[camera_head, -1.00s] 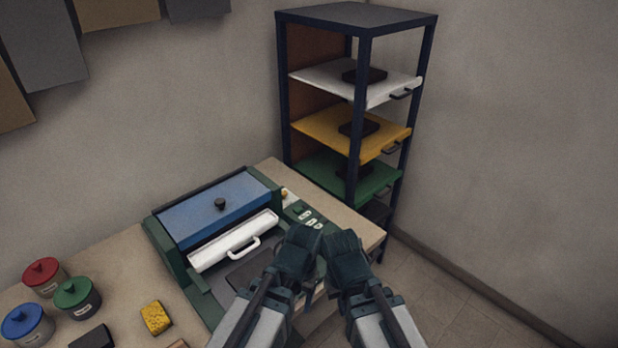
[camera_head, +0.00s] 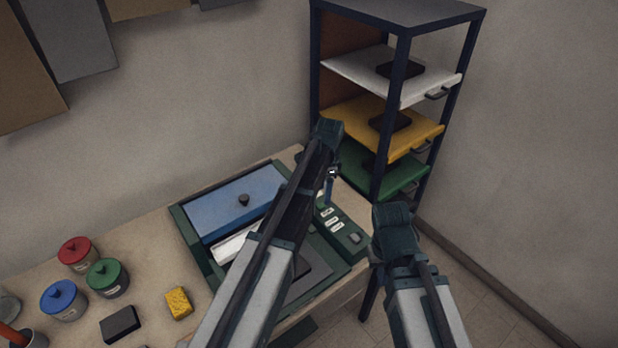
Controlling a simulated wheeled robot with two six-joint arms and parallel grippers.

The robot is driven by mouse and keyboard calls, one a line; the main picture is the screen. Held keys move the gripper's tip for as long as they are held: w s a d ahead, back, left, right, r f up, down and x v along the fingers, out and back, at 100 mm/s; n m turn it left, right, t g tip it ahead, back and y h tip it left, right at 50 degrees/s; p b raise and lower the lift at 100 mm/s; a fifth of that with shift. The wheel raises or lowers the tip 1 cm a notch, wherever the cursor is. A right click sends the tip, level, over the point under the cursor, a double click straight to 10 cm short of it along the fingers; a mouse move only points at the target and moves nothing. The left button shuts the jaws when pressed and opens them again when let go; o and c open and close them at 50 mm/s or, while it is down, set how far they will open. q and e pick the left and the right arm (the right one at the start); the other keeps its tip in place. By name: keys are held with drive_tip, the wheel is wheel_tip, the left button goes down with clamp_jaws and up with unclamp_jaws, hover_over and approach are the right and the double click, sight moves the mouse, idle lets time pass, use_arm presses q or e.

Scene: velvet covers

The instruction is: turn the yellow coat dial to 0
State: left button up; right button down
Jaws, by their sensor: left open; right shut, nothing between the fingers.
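The green control panel (camera_head: 347,227) runs along the right side of the press-like machine. It carries a row of small white labels (camera_head: 333,221) too small to read and a dark knob (camera_head: 355,238) at its near end. I cannot make out a yellow coat dial; the far end of the panel is hidden by my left arm. My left gripper (camera_head: 327,138) is open, above the far end of the panel, in front of the rack; I cannot tell if it touches anything. My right gripper (camera_head: 393,216) is shut and empty, right of the table edge.
A dark rack (camera_head: 403,110) with white, yellow and green shelves stands behind right. Red (camera_head: 77,256), green (camera_head: 107,278) and blue (camera_head: 63,300) pots and a yellow sponge (camera_head: 178,303) are at left.

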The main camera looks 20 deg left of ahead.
use_arm(q)
drive_tip(key=w+a+r+m+p, duration=0.35)
drive_tip(key=w+a, duration=0.45)
drive_tip(key=w, duration=0.3)
drive_tip(key=f+b, duration=1.3)
drive_tip(key=b, duration=0.1)
drive_tip(key=shift+s+a+f+b, duration=0.2)
drive_tip(key=shift+f+b, duration=0.15)
drive_tip(key=shift+b, duration=0.05)
drive_tip(key=shift+r, duration=0.1)
clamp_jaws()
